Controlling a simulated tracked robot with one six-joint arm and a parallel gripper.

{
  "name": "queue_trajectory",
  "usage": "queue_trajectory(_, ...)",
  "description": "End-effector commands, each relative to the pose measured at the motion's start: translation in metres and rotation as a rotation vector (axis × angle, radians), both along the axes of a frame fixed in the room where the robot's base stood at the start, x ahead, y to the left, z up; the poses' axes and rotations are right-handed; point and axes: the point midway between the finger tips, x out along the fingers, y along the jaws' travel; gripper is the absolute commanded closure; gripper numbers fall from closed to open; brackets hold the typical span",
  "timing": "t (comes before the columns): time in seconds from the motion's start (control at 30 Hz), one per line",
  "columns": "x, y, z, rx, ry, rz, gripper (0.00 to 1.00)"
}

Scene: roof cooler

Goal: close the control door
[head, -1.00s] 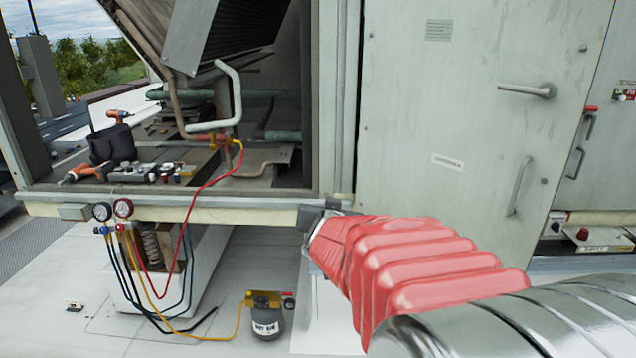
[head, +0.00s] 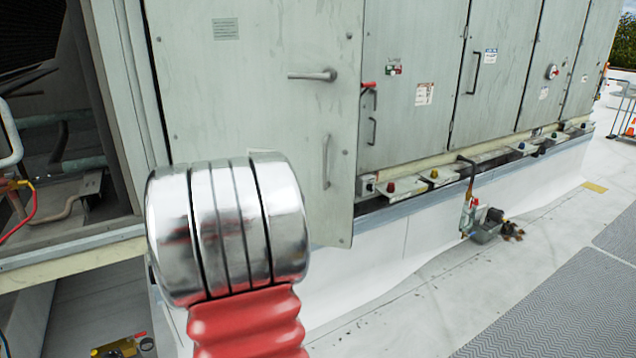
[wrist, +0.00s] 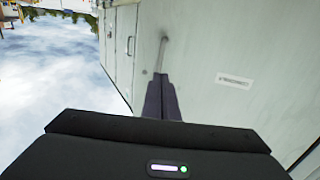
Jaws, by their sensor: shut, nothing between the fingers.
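The control door (head: 255,120) is a pale grey-green panel with a lever handle (head: 313,75) near its top and a pull bar (head: 326,162) lower down. It stands ajar: its free right edge swings out from the cabinet and its lower corner hangs past the cabinet's bottom edge. My gripper (wrist: 161,82) shows only in the wrist view, shut and empty, with its fingertips in front of the door face (wrist: 215,45). A bar-like handle (wrist: 161,52) appears just beyond the tips; I cannot tell whether they touch. My arm hides the door's lower left in the head view.
An open bay (head: 60,130) with pipes lies left of the door. More closed cabinet panels (head: 500,80) run to the right, above a ledge with several coloured knobs. A small pump-like unit (head: 487,228) sits by the curb. The white roof (head: 420,310) in front is mostly clear.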

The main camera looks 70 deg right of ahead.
Motion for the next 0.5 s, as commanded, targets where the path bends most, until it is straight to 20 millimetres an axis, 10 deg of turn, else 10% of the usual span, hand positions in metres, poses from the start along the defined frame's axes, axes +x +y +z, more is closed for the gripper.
queue_trajectory(0.5, -0.005, -0.041, -0.001, 0.000, 0.000, 0.000, 1.00)
